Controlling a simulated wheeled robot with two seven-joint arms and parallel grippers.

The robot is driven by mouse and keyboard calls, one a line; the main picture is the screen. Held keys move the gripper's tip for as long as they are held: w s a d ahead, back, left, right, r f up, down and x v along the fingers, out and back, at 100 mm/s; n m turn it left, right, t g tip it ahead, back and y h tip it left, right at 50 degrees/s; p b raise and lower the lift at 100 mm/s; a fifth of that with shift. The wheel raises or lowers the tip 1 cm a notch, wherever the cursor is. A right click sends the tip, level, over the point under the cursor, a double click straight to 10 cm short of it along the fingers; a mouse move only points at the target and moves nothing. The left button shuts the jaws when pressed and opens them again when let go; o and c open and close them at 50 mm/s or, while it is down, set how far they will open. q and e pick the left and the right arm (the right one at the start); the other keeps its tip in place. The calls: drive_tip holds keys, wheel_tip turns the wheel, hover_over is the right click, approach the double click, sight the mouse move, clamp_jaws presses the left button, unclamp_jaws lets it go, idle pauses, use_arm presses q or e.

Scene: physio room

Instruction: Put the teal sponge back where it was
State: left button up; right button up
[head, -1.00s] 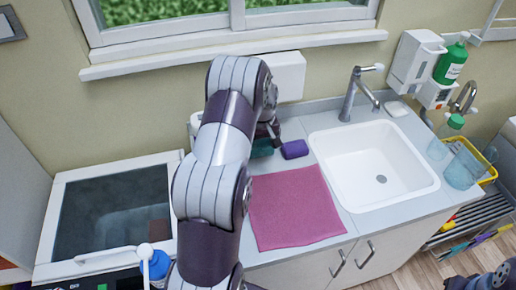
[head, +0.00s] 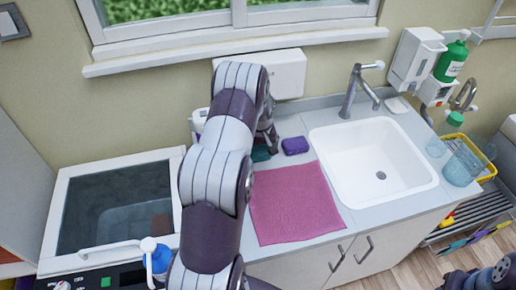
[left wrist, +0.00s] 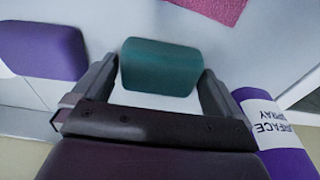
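The teal sponge (head: 261,154) shows in the head view on or just above the counter at the back, partly hidden by my left arm. In the left wrist view the teal sponge (left wrist: 161,67) sits between the two fingertips of my left gripper (left wrist: 158,75), with a finger against each end. The left gripper (head: 266,137) is largely hidden behind its own arm in the head view. Part of my right arm shows at the bottom right corner of the head view; its fingers cannot be made out.
A purple sponge (head: 295,145) lies on the counter just right of the teal one. A pink towel (head: 295,203) lies in front, left of the white sink (head: 375,165).

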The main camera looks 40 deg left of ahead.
sight(260, 155)
use_arm(q)
drive_tip(key=shift+r, duration=0.45)
wheel_tip(260, 155, up, 11)
drive_tip(key=s+d+b, duration=0.1)
drive_tip(key=d+b, duration=0.1)
drive_tip(key=s+d+m+h, duration=0.1)
drive_tip(key=s+d+m, duration=0.9)
drive_tip(key=s+d, duration=0.8)
drive_tip(key=d, duration=0.3)
drive_tip(key=shift+r, duration=0.2)
